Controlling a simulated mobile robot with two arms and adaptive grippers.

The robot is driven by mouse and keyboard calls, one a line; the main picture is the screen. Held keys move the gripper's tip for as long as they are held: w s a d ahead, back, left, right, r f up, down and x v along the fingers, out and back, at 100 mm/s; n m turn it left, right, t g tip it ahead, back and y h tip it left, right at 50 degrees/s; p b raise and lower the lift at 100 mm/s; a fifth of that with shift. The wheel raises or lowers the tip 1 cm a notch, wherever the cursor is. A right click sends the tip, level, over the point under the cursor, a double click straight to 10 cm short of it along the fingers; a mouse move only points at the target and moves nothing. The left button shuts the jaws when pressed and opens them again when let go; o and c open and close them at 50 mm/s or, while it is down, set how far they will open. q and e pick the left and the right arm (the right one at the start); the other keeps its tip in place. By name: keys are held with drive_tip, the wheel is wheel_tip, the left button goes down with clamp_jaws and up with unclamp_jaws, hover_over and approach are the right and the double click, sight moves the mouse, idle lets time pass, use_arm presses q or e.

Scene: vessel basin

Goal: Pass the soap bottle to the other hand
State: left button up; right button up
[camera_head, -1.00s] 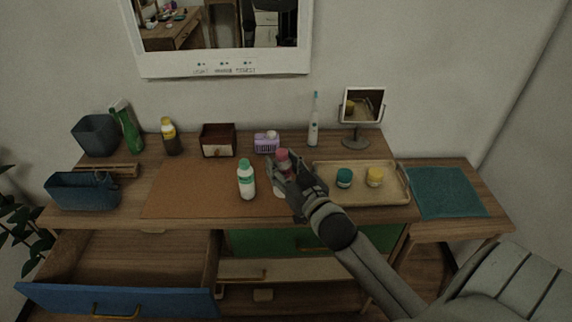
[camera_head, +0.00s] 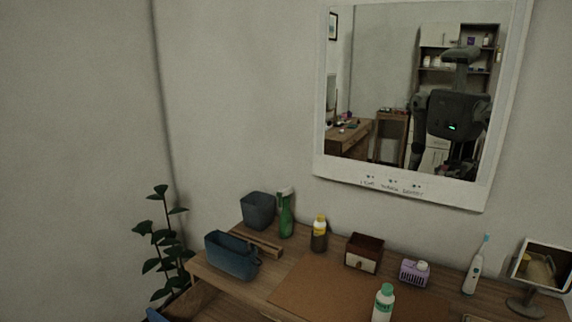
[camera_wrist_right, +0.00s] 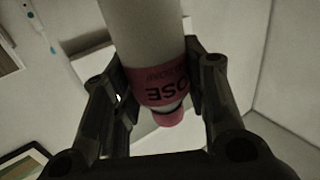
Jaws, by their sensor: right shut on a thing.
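In the right wrist view, my right gripper (camera_wrist_right: 160,95) is shut on a pale bottle (camera_wrist_right: 148,35) with a pink label and a pink cap. The label shows upside down and seems to read "ROSE". The bottle's cap end points down in this picture, and its far end runs out of the top of the frame. I take it to be the soap bottle. Neither the held bottle nor either of my grippers shows directly in the head view.
The dressing table holds a white bottle with a green cap (camera_head: 383,304), blue bin (camera_head: 231,257), grey bin (camera_head: 258,209), green bottle (camera_head: 286,214), yellow-capped bottle (camera_head: 319,234), small drawer box (camera_head: 363,254), lilac container (camera_head: 414,273), toothbrush (camera_head: 474,266) and mirror (camera_head: 541,270).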

drive_tip(key=s+a, duration=0.4)
drive_tip(key=s, duration=0.2)
drive_tip(key=shift+s+f, duration=0.2)
drive_tip(key=shift+s, duration=0.05)
